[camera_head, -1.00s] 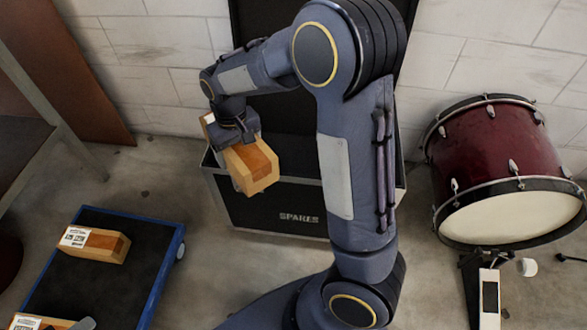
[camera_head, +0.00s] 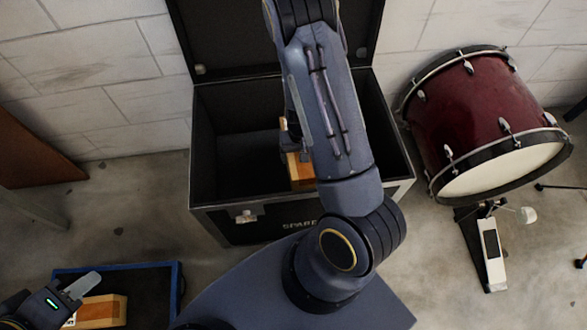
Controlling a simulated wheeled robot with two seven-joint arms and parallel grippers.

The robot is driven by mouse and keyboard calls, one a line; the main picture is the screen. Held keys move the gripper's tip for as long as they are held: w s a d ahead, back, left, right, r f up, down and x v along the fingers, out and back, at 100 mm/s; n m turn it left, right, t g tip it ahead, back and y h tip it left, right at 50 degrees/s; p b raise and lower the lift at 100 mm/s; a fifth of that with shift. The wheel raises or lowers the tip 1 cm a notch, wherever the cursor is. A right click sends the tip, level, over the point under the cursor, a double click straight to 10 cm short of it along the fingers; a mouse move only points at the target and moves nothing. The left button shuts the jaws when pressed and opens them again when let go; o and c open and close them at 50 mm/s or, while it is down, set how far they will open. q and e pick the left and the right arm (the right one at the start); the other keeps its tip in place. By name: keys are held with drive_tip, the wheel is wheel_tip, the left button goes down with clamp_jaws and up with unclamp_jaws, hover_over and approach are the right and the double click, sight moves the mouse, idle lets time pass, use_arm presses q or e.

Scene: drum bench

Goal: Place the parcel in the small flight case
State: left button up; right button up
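The black flight case (camera_head: 245,229), marked SPARES, stands open against the wall with its lid up. A tan and orange parcel (camera_head: 301,172) shows inside its opening, partly covered by my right arm. My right gripper (camera_head: 290,148) is at the parcel's upper left and appears shut on it. Its fingers are mostly hidden behind my arm. A second parcel (camera_head: 103,312) lies on the blue-edged platform at the lower left. My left gripper (camera_head: 80,290) is close by that parcel. Only one grey finger shows clearly, so its opening cannot be told.
The blue-edged black platform (camera_head: 148,281) is cut by the bottom edge. A dark red bass drum (camera_head: 473,115) with a pedal (camera_head: 491,252) stands right of the case. A brown board (camera_head: 35,155) leans at the left. Floor is bare between platform and case.

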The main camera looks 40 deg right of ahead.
drive_tip(key=shift+s+d+f, duration=0.5)
drive_tip(key=shift+s+f, duration=0.15)
drive_tip(key=shift+f, duration=0.1)
wheel_tip(320, 180, down, 6)
drive_tip(key=b, duration=0.3)
drive_tip(key=shift+r, duration=0.2)
drive_tip(key=shift+f+b, duration=0.85)
drive_tip(key=shift+f, duration=1.1)
drive_tip(key=shift+r, duration=0.1)
